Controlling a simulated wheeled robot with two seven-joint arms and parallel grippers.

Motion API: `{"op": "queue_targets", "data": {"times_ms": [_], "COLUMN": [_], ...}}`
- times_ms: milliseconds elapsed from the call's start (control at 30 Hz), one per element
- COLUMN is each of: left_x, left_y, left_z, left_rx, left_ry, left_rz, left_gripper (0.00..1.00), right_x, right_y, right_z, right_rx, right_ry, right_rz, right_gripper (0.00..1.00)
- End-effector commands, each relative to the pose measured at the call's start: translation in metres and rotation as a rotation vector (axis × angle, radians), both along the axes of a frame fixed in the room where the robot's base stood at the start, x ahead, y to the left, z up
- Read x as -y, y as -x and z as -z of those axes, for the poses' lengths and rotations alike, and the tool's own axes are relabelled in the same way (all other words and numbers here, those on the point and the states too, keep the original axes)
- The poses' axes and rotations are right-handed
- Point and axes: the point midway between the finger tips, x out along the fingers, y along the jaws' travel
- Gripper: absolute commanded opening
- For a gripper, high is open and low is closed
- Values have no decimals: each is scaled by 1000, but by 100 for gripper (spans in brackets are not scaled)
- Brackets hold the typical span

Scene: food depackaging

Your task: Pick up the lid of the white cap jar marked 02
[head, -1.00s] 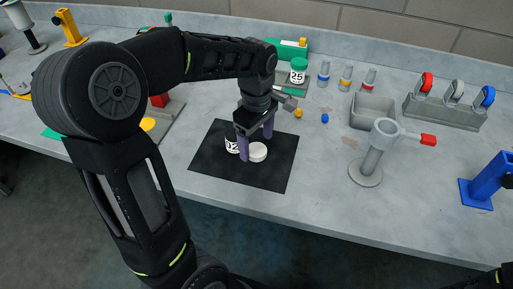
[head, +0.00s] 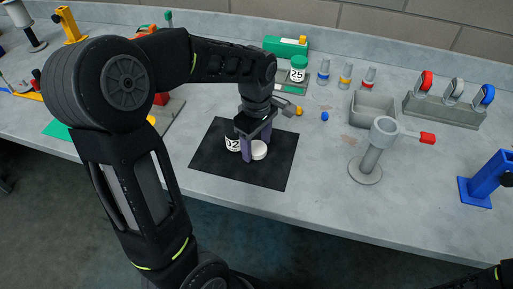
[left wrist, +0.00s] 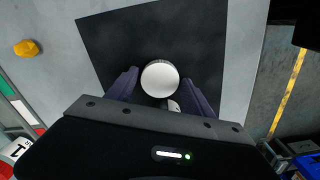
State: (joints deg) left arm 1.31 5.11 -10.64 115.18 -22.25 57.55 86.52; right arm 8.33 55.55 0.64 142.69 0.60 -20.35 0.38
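The white round lid (head: 260,151) lies flat on the black mat (head: 275,175), beside the white jar marked 02 (head: 232,143). The lid also shows in the left wrist view (left wrist: 160,78) as a white disc. There the jar (left wrist: 173,106) is mostly hidden by the lid and my gripper. My left gripper (head: 256,148) points down over the mat with one finger on each side of the lid. In the left wrist view my fingers (left wrist: 160,84) are apart, with small gaps to the lid. My right gripper is out of view.
A white jar marked 25 (head: 298,70) stands at the back near a green box (head: 284,46). A grey tray (head: 374,108) and a grey stand with a ring (head: 367,165) are to the right. A yellow piece (left wrist: 27,48) lies off the mat.

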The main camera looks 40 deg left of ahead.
Motion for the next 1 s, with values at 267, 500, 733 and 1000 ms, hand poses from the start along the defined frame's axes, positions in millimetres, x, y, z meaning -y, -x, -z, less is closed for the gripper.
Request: {"op": "queue_targets", "data": {"times_ms": [267, 500, 733, 1000], "left_x": [0, 0, 0, 0], "left_y": [0, 0, 0, -1], "left_z": [0, 0, 0, -17], "left_rx": [0, 0, 0, 3], "left_ry": [0, 0, 0, -1], "left_rz": [0, 0, 0, 0], "left_gripper": [37, 18, 7, 7], "right_x": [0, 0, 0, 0], "right_y": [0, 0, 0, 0], "right_z": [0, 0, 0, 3], "right_rx": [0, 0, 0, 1], "right_ry": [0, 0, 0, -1], "right_rz": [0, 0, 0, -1], "right_gripper": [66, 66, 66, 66]}}
